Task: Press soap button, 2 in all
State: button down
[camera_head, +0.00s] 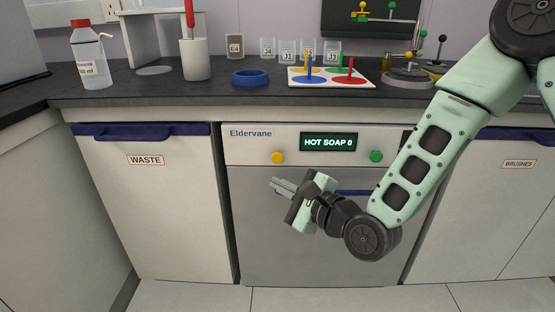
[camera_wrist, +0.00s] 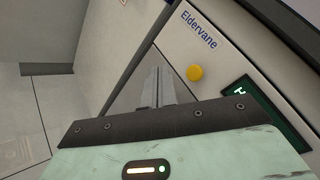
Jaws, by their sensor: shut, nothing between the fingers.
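The washer front marked Eldervane (camera_head: 250,145) carries a yellow round button (camera_head: 277,157) at the left of its panel and a green round button (camera_head: 376,156) at the right. Between them a display (camera_head: 328,142) reads "HOT SOAP 0". No button is labelled as soap. My gripper (camera_head: 274,183) is shut and empty, just below the yellow button in the head view. In the wrist view, the shut fingers (camera_wrist: 157,72) point at the panel and lie left of the yellow button (camera_wrist: 195,72), apparently apart from it. The display (camera_wrist: 250,97) is partly cut off there.
A blue handle (camera_head: 352,192) runs across the washer door, partly behind my arm. A WASTE cabinet (camera_head: 150,200) is at left and a BRUSHES cabinet (camera_head: 510,200) at right. The dark counter (camera_head: 130,92) above holds a bottle, a blue ring and a coloured peg board.

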aim_at(275, 160)
jog(key=w, duration=0.6)
jog(key=shift+w, duration=0.35)
jog(key=shift+w+d+p, duration=0.15)
jog(key=shift+p, duration=0.2)
dwell(1.5)
jog(key=shift+w, duration=0.3)
jog(key=shift+w, duration=0.85)
dwell(0.9)
jog(key=shift+p, duration=0.3)
jog(key=shift+s, duration=1.3)
jog(key=shift+s+p, duration=0.3)
jog(key=shift+s, duration=2.2)
